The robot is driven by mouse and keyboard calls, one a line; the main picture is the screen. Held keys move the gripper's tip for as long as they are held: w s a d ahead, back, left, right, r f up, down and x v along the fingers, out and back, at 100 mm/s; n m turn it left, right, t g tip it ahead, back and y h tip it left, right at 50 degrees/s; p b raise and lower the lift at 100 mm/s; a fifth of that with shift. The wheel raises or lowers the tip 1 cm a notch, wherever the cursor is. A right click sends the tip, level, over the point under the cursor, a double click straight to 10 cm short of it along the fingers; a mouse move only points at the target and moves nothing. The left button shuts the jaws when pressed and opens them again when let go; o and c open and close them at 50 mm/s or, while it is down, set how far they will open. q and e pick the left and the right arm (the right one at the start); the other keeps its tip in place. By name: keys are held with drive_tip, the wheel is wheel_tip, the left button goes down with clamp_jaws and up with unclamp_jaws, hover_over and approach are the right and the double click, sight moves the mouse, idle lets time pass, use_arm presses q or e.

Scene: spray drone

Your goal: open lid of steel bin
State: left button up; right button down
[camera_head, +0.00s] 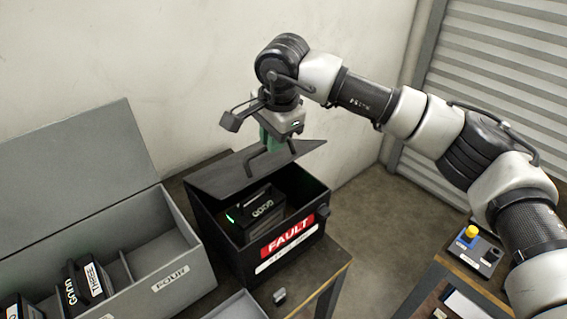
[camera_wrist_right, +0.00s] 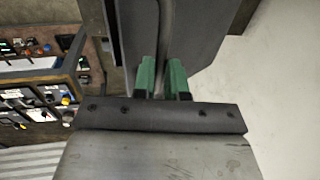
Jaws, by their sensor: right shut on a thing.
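The steel bin (camera_head: 234,241) is a dark box with a red FAULT label, on the table in the middle of the head view. Its dark lid (camera_head: 217,176) is part raised and tilted over the opening. A dark bar handle (camera_head: 253,163) stands on the lid. My right gripper (camera_head: 272,147) has green fingers and is shut on this handle from above. In the right wrist view the green fingers (camera_wrist_right: 161,80) sit on either side of the handle bar (camera_wrist_right: 166,35), with the lid (camera_wrist_right: 205,35) behind. My left gripper is not in view.
A black battery pack (camera_head: 262,208) with a green light sits inside the bin. A grey compartment box (camera_head: 170,262) with its cover upright stands at left, holding more packs. A bench (camera_head: 462,272) with a yellow-button box (camera_head: 473,240) is at right. The wall is close behind.

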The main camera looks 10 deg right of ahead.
drive_tip(key=shift+w+a+r, duration=0.4)
drive_tip(key=shift+w+r, duration=0.1)
drive_tip(key=shift+r, duration=0.1)
drive_tip(key=shift+w+a+r, duration=0.35)
drive_tip(key=shift+w+r, duration=0.15)
drive_tip(key=shift+r, duration=0.05)
